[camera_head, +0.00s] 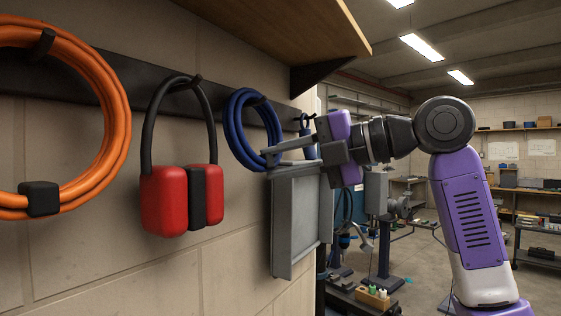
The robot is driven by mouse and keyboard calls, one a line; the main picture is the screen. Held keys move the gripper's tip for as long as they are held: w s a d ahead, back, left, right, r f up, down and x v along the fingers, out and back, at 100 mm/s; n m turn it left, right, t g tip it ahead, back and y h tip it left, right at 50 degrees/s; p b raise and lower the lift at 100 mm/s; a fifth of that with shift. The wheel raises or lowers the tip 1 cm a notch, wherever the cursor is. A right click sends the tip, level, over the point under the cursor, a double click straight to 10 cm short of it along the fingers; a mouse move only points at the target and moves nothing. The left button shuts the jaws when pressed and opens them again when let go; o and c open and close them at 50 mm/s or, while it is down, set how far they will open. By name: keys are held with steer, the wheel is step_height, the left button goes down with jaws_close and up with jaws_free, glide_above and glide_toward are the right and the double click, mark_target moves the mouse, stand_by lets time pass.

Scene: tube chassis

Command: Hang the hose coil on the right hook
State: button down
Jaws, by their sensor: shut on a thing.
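A dark blue hose coil (233,128) is at the black wall rail, right of the red ear-muff-like item. My gripper (267,159) reaches in from the right, its fingers around the coil's lower right side at a small dark blue binding. A dark hook (259,99) shows at the top of the coil; I cannot tell whether the coil rests on it. A larger orange hose coil (117,130) hangs at the far left on a black hook (45,42). Farther right, near the rail's end, is a small dark blue item (306,128), partly hidden by my arm.
A red and black item (165,200) hangs between the coils. A wooden shelf (270,25) juts out above the rail. A grey wall box (297,225) stands out just below my gripper. Open floor lies behind my arm, with workbenches farther back.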

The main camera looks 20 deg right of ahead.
steer(key=c, duration=1.1)
jaws_free()
steer(key=shift+o, duration=0.2)
